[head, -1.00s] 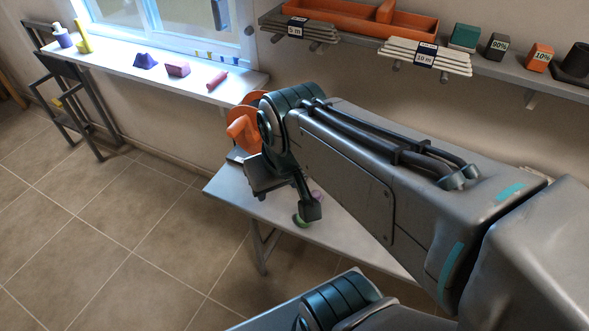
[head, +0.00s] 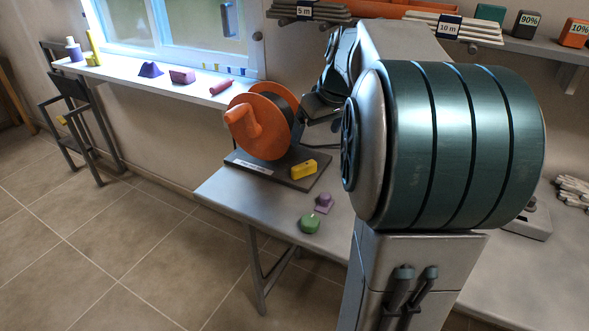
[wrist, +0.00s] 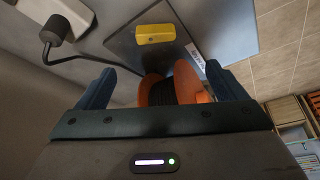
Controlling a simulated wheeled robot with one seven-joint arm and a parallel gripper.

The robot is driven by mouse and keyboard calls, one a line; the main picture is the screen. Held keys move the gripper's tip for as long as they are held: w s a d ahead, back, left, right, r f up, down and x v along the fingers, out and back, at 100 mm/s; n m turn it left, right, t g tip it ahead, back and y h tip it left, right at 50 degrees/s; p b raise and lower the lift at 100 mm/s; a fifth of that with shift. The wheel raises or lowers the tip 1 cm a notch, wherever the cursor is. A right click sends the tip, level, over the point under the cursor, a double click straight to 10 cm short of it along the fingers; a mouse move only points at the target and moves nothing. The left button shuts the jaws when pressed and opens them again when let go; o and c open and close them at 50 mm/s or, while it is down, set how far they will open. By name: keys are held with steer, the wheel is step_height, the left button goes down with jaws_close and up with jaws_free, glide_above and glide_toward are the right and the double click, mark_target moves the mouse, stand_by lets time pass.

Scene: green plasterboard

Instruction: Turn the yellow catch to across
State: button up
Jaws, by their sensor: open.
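The yellow catch (head: 304,169) is a small block on the dark base plate (head: 285,183) of the orange reel (head: 262,125), at the plate's right end. Its long side lies at an angle to the plate's labelled front edge. In the wrist view the catch (wrist: 155,33) shows near the top, beyond the fingertips. My gripper (wrist: 160,70) is open, with its two dark fingers apart and the orange reel showing between them. I cannot tell how deep the reel is between the fingers. In the head view my arm hides most of the gripper, behind and right of the reel.
A green knob (head: 310,222) and a purple piece (head: 324,203) sit on the grey table (head: 235,195) in front of the reel. The windowsill (head: 120,75) holds several small blocks. A shelf with boxes (head: 527,24) runs along the wall. A black plug (wrist: 56,30) and cable show in the wrist view.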

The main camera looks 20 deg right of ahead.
mark_target(304, 165)
steer(key=x, duration=0.9)
steer(key=b+x, duration=0.1)
steer(key=x, duration=0.4)
steer(key=shift+w+d+f, duration=0.1)
steer(key=shift+w+d, duration=0.15)
steer(key=shift+d, duration=0.05)
steer(key=c, duration=1)
